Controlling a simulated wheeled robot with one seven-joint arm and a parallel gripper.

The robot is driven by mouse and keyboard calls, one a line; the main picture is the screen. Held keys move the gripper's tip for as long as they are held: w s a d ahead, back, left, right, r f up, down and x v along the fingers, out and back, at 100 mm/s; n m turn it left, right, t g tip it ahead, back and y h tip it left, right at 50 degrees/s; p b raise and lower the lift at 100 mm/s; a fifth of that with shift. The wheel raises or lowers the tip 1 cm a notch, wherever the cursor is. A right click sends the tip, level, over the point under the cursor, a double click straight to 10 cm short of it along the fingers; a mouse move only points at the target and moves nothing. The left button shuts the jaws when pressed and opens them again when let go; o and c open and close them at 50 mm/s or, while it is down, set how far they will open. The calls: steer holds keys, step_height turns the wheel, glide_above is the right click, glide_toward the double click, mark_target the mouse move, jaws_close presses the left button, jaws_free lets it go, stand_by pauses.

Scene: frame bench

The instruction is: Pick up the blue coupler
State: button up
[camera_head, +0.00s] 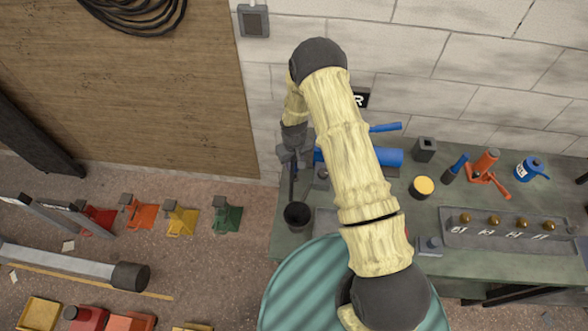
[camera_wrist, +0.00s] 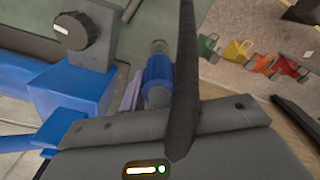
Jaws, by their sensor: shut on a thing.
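The blue coupler (camera_wrist: 158,69), a short blue sleeve with grey metal ends, shows in the wrist view right beside a long dark finger of my gripper. My gripper (camera_head: 292,172) is at the left end of the green bench in the head view, pointing down. It is shut on the coupler; the second finger is not clear in the wrist view. In the head view the coupler cannot be made out, and my arm crosses the middle of the picture.
A blue block (camera_wrist: 70,88) with a grey knobbed post stands close left in the wrist view. A dark cup (camera_head: 297,215) sits just below my gripper on the green bench (camera_head: 440,205). A yellow-topped can (camera_head: 423,187) and an orange tool (camera_head: 486,172) stand farther right.

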steer(key=shift+r+b, duration=0.75)
steer(key=shift+r, duration=1.95)
